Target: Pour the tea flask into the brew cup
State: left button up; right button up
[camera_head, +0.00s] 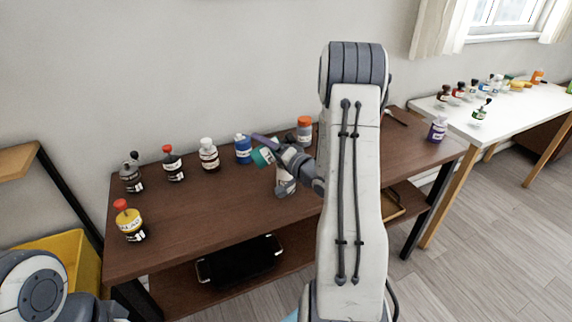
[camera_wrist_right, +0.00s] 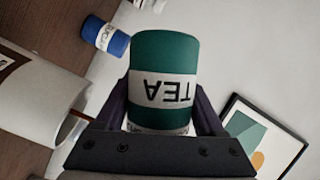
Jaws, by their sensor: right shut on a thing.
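The tea flask (camera_head: 263,156) is teal-green with a white label reading TEA, and the wrist view shows it close up (camera_wrist_right: 165,57). My right gripper (camera_head: 268,151) is shut on it and holds it tilted above the brown table. A white cup (camera_head: 285,182), which looks like the brew cup, stands just below and beside the gripper, partly hidden by it. In the right wrist view the cup (camera_wrist_right: 38,100) is at the left, apart from the flask in the picture. I cannot see any stream between them. My left gripper is out of view; only part of that arm shows.
A blue bottle (camera_head: 243,149) stands just behind the flask. Several other bottles, including a white-capped one (camera_head: 209,154), line the back edge. A yellow bottle (camera_head: 129,221) is at the front left. An orange-capped jar (camera_head: 304,130) stands behind the cup. The front middle of the table is clear.

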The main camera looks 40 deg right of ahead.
jog(key=shift+r+m+t, duration=0.3)
jog(key=shift+m, duration=0.2)
dwell(0.5)
